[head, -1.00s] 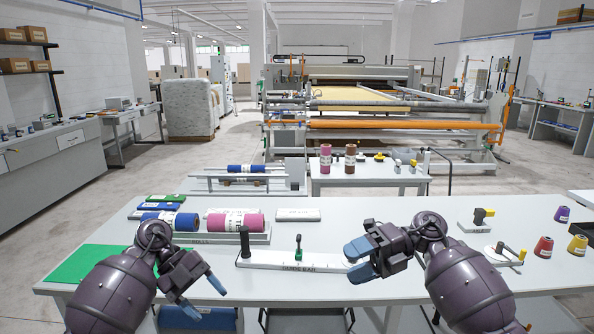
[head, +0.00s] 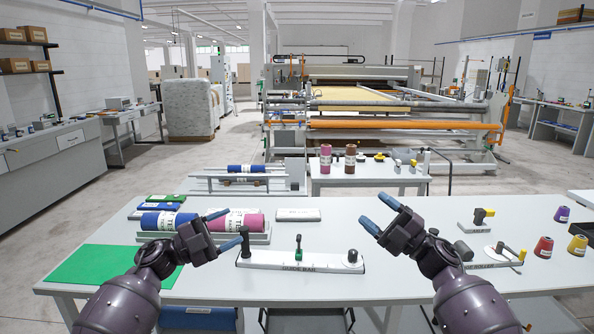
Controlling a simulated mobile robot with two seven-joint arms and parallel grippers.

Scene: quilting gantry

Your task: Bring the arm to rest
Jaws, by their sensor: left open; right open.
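My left gripper (head: 230,228) is open and empty, in front of the roll stand at the left of the table. Its fingers hide part of the pink roll (head: 246,222) and blue roll (head: 166,221). My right gripper (head: 378,213) is open and empty over the table, right of the guide bar (head: 305,261). The guide bar lies flat on the table with a black post, a green-based black handle and a round knob. Both forearms reach in from the bottom of the view.
The white table (head: 400,285) carries a green mat (head: 92,266) at left. The quilting machine (head: 385,110) stands behind.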

